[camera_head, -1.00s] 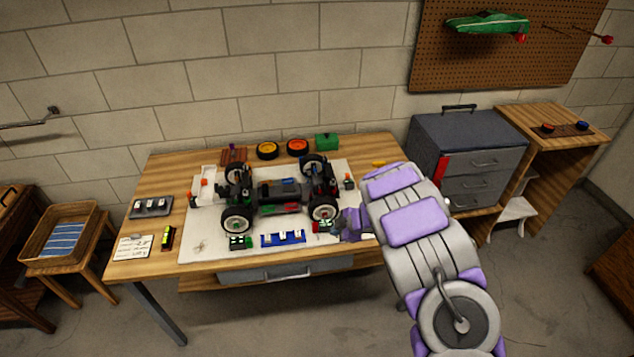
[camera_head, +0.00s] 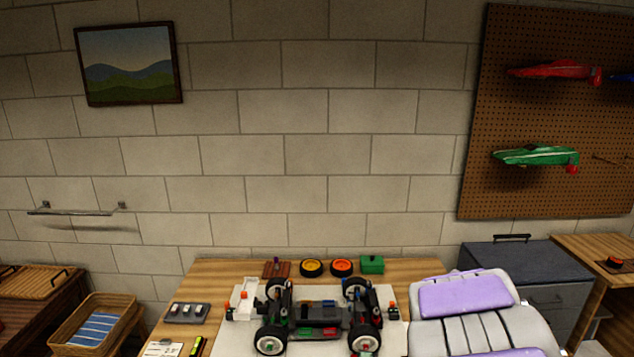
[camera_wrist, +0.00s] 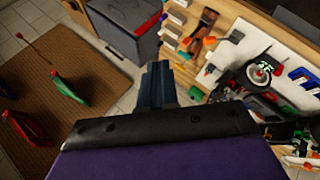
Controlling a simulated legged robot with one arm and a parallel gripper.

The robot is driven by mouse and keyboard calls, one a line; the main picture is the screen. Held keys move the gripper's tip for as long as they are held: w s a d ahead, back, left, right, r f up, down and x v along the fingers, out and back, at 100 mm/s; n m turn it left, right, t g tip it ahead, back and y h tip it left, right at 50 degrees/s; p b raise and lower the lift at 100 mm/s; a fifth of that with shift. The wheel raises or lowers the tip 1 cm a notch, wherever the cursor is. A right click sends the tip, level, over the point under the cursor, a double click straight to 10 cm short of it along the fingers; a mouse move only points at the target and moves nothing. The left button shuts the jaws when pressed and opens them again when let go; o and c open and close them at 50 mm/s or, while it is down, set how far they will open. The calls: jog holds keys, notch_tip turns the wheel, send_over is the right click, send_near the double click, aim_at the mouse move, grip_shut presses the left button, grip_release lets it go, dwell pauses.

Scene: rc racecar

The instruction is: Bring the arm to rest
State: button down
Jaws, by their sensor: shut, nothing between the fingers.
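My gripper (camera_wrist: 160,85) shows in the wrist view as dark blue fingers close together, shut with nothing between them. In that view it points past the edge of the wooden table, which lies to its right. In the head view my arm's white and purple links fill the lower right, and the gripper is out of that picture. The RC car chassis (camera_head: 318,315) stands on a white mat on the wooden table (camera_head: 215,272). The chassis also shows in the wrist view (camera_wrist: 262,105).
A grey drawer cabinet (camera_head: 510,258) stands right of the table; it also shows in the wrist view (camera_wrist: 120,38). A pegboard (camera_head: 560,60) with car bodies hangs on the wall. Loose wheels (camera_head: 312,268) and a green box (camera_head: 372,264) lie at the table's back. A basket (camera_head: 100,322) is at left.

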jog(key=s+a+m+g+y, duration=0.1)
jog(key=s+a+g+y, duration=0.1)
jog(key=s+a, duration=0.5)
jog(key=s+a+m+g+y, duration=0.2)
jog(key=s+a, duration=0.5)
jog(key=s, duration=1)
jog(key=s+a+m+g+y, duration=0.1)
jog(key=s+a+g, duration=0.3)
jog(key=s, duration=0.9)
jog(key=a+y, duration=0.1)
jog(key=a, duration=0.2)
jog(key=shift+a+m+y, duration=0.3)
jog(key=shift+m+y, duration=0.1)
jog(key=shift+r, duration=0.1)
